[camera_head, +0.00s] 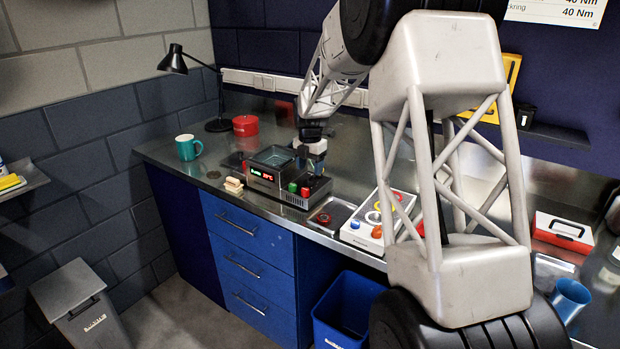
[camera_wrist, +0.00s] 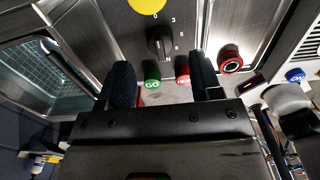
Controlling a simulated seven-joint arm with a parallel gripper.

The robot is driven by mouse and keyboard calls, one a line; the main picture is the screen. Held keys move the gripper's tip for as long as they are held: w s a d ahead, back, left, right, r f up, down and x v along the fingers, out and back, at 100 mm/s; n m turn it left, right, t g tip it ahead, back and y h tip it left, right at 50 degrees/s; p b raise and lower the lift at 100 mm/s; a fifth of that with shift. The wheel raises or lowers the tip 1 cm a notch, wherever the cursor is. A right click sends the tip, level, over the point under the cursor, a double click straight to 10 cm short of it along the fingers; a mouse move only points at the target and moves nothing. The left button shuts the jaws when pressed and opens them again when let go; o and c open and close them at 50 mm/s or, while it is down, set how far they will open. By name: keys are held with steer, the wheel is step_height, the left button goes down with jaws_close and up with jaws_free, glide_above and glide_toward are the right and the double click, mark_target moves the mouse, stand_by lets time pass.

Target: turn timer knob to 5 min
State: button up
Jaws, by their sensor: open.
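The timer knob (camera_wrist: 160,42) is a dark round knob on the machine's panel, in the wrist view, with marks such as 0, 3 and 5 around its right side. Its exact setting is too small to tell. My gripper (camera_wrist: 161,62) is open; its two dark fingers stand to the left and right just below the knob, and no contact with it shows. In the head view, my gripper (camera_head: 313,148) is over the right part of the machine (camera_head: 278,178), which has a lit display. The knob is not clear there.
A green GO button (camera_wrist: 152,82) and a red button (camera_wrist: 183,80) sit between the fingers. A red ringed button (camera_wrist: 230,60) lies right. A glass-covered basin (camera_wrist: 30,75) is left. On the bench, a teal mug (camera_head: 188,147) and a white button box (camera_head: 378,221) flank the machine.

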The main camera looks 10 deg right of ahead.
mark_target(310, 177)
steer(key=shift+f, duration=2.15)
steer(key=c, duration=0.9)
